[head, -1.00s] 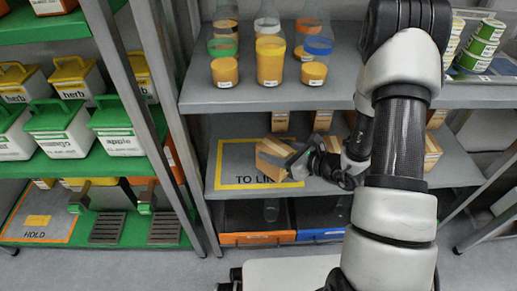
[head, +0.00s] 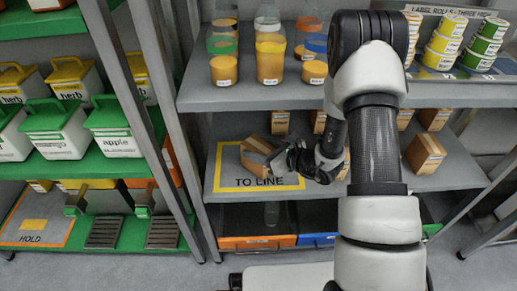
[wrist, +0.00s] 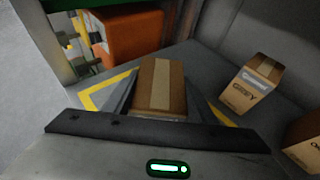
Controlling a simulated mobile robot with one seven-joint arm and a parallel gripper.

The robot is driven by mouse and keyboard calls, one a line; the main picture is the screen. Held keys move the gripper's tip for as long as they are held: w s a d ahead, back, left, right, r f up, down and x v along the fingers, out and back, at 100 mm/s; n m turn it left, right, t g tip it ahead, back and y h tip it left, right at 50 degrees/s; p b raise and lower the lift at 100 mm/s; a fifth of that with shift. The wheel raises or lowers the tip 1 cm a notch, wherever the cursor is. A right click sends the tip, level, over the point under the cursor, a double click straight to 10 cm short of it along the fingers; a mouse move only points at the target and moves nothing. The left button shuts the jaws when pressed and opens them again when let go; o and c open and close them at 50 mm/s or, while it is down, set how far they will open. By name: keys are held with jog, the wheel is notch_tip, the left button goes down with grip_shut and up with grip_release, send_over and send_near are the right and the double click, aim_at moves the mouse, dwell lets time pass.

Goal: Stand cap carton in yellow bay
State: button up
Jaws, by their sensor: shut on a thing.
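The brown cap carton (head: 255,151) is between the fingers of my gripper (head: 270,158), over the yellow-bordered bay (head: 228,184) marked TO LINE on the middle shelf. In the head view the carton looks slightly tilted; I cannot tell whether its base touches the shelf. In the wrist view the carton (wrist: 161,88) shows its taped face between the two dark fingers of my gripper (wrist: 160,100), with yellow border (wrist: 92,99) on both sides. My gripper is shut on the carton.
Other cartons stand on the same shelf, one large one (head: 425,153) at right and several along the back. A shelf with jars (head: 270,62) hangs above. A metal post (head: 165,120) stands left of the bay. Orange (head: 258,242) and blue bins sit below.

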jog(key=shift+f, duration=0.2)
jog(key=o, duration=1.3)
jog(key=shift+r, duration=0.1)
jog(key=shift+c, duration=0.2)
jog(key=shift+d+r, duration=0.1)
jog(key=shift+r, duration=0.2)
jog(key=p+v, duration=0.2)
jog(key=v, duration=1)
jog(key=shift+p, duration=0.3)
